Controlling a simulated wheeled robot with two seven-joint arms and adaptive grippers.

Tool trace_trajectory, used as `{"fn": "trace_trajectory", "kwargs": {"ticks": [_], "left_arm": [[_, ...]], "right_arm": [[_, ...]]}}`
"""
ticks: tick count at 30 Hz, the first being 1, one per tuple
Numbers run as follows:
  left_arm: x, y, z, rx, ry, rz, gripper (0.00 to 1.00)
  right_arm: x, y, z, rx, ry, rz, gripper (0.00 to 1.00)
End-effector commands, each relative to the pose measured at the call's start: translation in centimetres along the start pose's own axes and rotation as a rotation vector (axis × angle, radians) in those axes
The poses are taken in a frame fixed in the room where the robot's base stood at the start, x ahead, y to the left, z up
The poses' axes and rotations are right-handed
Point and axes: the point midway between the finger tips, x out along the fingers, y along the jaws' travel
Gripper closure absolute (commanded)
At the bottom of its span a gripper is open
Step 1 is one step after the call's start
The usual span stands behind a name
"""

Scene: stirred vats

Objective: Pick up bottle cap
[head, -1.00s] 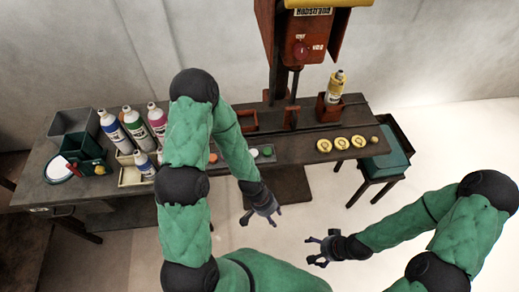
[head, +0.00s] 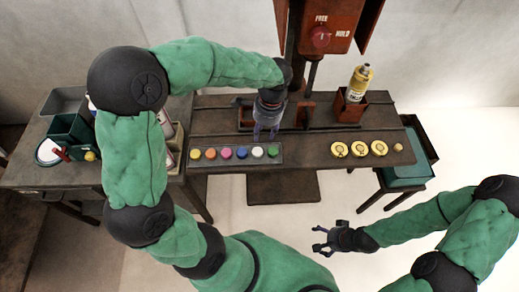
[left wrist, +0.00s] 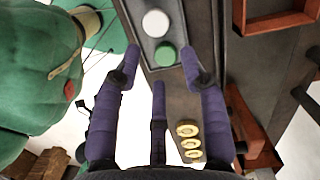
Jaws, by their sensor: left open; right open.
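A row of coloured bottle caps lies on a grey tray (head: 250,163) at the table's front: yellow (head: 195,154), orange (head: 210,153), pink (head: 227,153), blue (head: 242,153), white (head: 257,152) and green (head: 273,152). My left gripper (head: 265,135) is open and empty, pointing down above the white and green end. In the left wrist view, the green cap (left wrist: 165,55) appears between the spread fingers (left wrist: 162,62), and the white cap (left wrist: 156,23) lies beyond them. My right gripper (head: 318,240) is open and empty in front of the table.
A red press (head: 330,25) stands behind the caps. A yellow bottle (head: 360,85) sits in a red holder (head: 349,108). Yellow discs (head: 360,148) lie to the right. Dark bins (head: 66,100) stand at the left; my left arm hides part of that side.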

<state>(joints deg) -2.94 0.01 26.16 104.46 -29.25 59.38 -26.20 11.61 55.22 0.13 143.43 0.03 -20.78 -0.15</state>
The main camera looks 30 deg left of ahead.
Motion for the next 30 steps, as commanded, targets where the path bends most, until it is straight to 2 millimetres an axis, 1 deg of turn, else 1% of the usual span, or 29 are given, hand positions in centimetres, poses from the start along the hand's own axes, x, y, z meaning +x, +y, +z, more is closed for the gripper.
{"fn": "trace_trajectory", "kwargs": {"ticks": [6,9,17,22,25,27,30], "left_arm": [[3.4,0.1,0.1,0.001,-0.003,0.003,0.58],[4.7,0.1,0.1,-0.001,-0.001,0.003,0.58],[6.3,0.1,0.2,-0.001,0.0,0.003,0.58],[8.6,0.3,0.7,-0.002,-0.002,0.004,0.58],[9.9,0.3,0.7,-0.001,-0.001,0.003,0.58],[10.3,0.3,0.7,-0.002,0.0,0.003,0.58],[10.4,0.3,0.7,-0.002,0.0,0.002,0.58]], "right_arm": [[1.3,0.5,0.0,0.0,-0.001,0.0,0.15],[1.7,0.6,0.0,0.0,-0.001,0.0,0.15],[2.5,0.9,-0.1,0.0,0.0,0.0,0.15],[3.9,1.4,-0.1,0.0,0.0,0.0,0.15],[4.4,1.6,-0.1,0.0,0.0,0.0,0.15],[4.6,1.6,-0.1,0.0,0.0,0.0,0.15],[4.5,1.6,-0.1,0.0,0.0,0.0,0.15]]}}
